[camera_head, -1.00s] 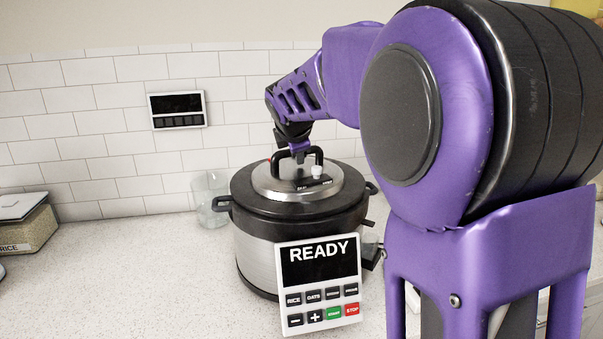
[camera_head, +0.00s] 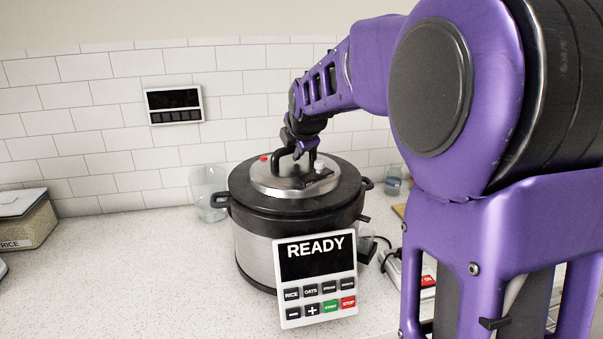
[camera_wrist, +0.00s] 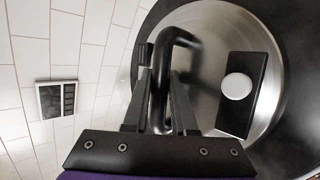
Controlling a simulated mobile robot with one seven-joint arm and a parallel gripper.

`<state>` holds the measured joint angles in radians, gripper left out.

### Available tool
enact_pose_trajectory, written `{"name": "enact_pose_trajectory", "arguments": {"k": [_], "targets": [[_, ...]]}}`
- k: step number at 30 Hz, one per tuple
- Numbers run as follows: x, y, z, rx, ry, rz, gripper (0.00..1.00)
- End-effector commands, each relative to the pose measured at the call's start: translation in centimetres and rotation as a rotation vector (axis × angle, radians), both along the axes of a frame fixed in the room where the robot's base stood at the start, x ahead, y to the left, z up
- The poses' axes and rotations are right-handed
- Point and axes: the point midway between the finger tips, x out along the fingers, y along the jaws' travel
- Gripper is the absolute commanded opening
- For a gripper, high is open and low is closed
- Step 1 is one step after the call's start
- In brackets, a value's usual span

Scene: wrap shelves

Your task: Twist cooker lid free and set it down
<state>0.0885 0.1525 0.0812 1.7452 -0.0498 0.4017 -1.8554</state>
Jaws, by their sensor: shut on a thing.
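The cooker (camera_head: 258,262) stands on the counter, a steel pot with a black rim and a front panel reading READY. Its lid (camera_head: 264,187) sits on top, with a steel disc in the middle, a black arched handle, a red dot and a pale knob. My gripper (camera_head: 299,155) is at the handle from above. In the wrist view my gripper (camera_wrist: 160,85) has its two fingers on either side of the black handle (camera_wrist: 160,95), shut on it. The white knob (camera_wrist: 237,87) on a black plate shows to the right. The lid appears seated on the pot.
A clear glass jar (camera_head: 208,190) stands behind the cooker at the left. A container labelled RICE (camera_head: 28,225) is at the far left. A dark wall display (camera_head: 174,104) hangs on the tiles. The counter (camera_head: 130,275) front left is clear.

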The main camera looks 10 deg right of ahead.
Motion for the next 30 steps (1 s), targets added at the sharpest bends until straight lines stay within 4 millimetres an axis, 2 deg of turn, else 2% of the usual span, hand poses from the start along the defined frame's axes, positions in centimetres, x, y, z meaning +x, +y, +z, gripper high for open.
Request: {"name": "enact_pose_trajectory", "arguments": {"k": [13, 30], "targets": [[0.1, 0.1, 0.4, -0.002, -0.003, 0.072, 0.00], [0.1, 0.0, 2.9, -0.001, -0.007, 0.069, 0.00]]}}
